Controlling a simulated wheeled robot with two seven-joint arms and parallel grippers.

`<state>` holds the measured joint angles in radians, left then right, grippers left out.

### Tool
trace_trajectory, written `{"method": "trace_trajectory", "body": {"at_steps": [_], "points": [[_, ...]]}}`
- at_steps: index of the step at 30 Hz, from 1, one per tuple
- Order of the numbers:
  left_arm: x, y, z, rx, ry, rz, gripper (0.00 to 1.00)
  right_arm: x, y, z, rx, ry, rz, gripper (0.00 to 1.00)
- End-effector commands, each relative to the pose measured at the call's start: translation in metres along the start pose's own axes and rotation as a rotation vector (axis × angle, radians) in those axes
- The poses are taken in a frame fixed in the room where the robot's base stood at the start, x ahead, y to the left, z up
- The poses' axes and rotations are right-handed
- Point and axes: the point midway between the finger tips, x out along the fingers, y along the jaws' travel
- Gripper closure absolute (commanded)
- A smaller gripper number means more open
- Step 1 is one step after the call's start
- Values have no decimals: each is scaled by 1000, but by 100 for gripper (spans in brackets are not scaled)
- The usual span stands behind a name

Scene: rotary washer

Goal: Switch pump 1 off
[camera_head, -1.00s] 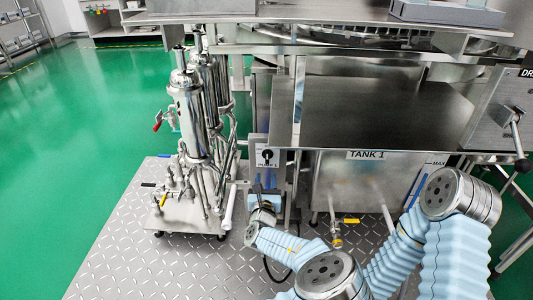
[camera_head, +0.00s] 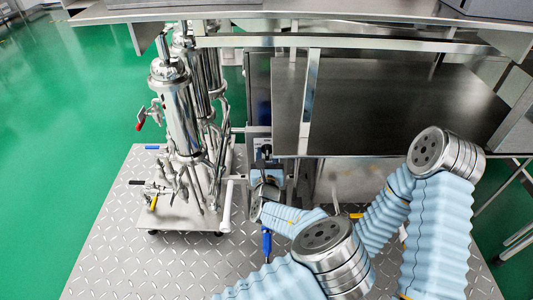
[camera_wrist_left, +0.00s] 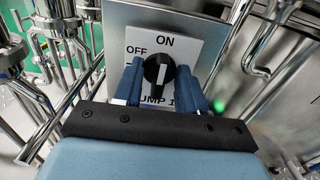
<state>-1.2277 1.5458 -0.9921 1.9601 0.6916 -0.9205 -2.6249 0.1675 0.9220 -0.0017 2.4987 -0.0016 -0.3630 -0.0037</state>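The pump 1 switch (camera_wrist_left: 158,70) is a round black knob on a white label reading ON at the top, OFF at the left and PUMP 1 below. Its white mark points up towards ON. My left gripper (camera_wrist_left: 160,78) is open, with one blue finger on each side of the knob; small gaps seem to show between fingers and knob. My right gripper is not in view.
Steel filter housings and pipes (camera_head: 182,105) stand on a low skid left of the panel. A steel sheet (camera_head: 390,100) is to the right, and a worktop edge (camera_head: 300,14) overhangs above. A blue-handled valve (camera_head: 267,243) is below my gripper. Open green floor lies at left.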

Motion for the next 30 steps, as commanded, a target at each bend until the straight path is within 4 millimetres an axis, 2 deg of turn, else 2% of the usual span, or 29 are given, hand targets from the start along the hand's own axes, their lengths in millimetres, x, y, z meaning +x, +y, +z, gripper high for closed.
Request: {"method": "trace_trajectory", "body": {"at_steps": [1,6,9,20,30], "points": [[0,0,0,0,0,0,63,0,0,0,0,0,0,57],[0,0,0,0,0,0,89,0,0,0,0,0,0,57],[0,0,0,0,0,0,100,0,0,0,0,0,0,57],[0,1,-1,-32,0,1,100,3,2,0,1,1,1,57],[0,2,-3,-243,0,2,100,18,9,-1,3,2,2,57]]}}
